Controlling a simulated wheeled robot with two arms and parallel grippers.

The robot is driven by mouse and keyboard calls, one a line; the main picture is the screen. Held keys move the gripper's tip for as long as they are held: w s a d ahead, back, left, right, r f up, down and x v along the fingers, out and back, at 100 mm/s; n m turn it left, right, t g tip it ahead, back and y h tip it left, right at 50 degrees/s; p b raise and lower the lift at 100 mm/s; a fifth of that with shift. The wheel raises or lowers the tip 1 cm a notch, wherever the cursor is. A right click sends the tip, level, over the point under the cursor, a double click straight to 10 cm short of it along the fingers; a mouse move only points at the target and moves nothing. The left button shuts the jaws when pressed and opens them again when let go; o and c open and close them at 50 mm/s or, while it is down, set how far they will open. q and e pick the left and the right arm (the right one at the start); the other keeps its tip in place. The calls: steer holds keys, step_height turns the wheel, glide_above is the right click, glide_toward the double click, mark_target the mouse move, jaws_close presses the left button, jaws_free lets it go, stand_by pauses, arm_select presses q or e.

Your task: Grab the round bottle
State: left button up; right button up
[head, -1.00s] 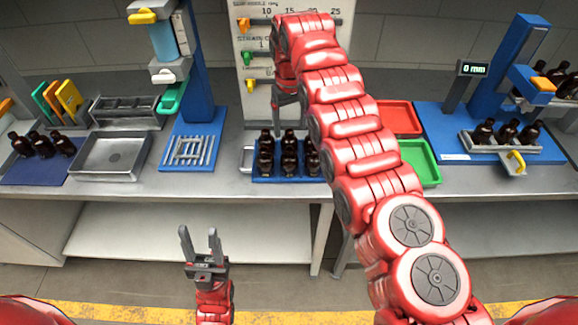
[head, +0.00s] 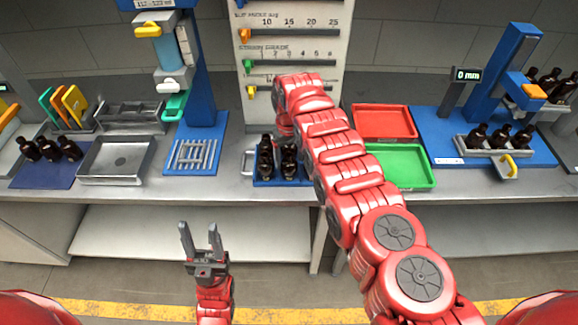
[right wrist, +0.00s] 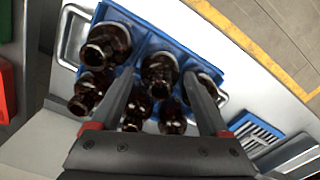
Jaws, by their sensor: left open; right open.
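Several dark amber bottles stand in a blue tray (head: 268,183) on the bench, in the middle of the head view. A left bottle (head: 265,160) shows there; my right arm covers part of the tray. In the right wrist view the blue tray (right wrist: 133,18) holds bottles close below my right gripper (right wrist: 158,77), which is open. One bottle (right wrist: 159,70) shows between its fingers, and another bottle (right wrist: 108,42) is to the left. I cannot tell which bottle is the round one. My left gripper (head: 201,226) is open and empty, in front of the bench.
A red tray (head: 385,122) and a green tray (head: 402,165) lie right of the bottles. A grey tray (head: 115,158) and a blue stand (head: 200,125) are to the left. More bottles (head: 500,137) stand at the right-hand gauge. A sizing board (head: 290,45) is behind.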

steer(key=c, duration=1.2)
steer(key=shift+r, duration=0.1)
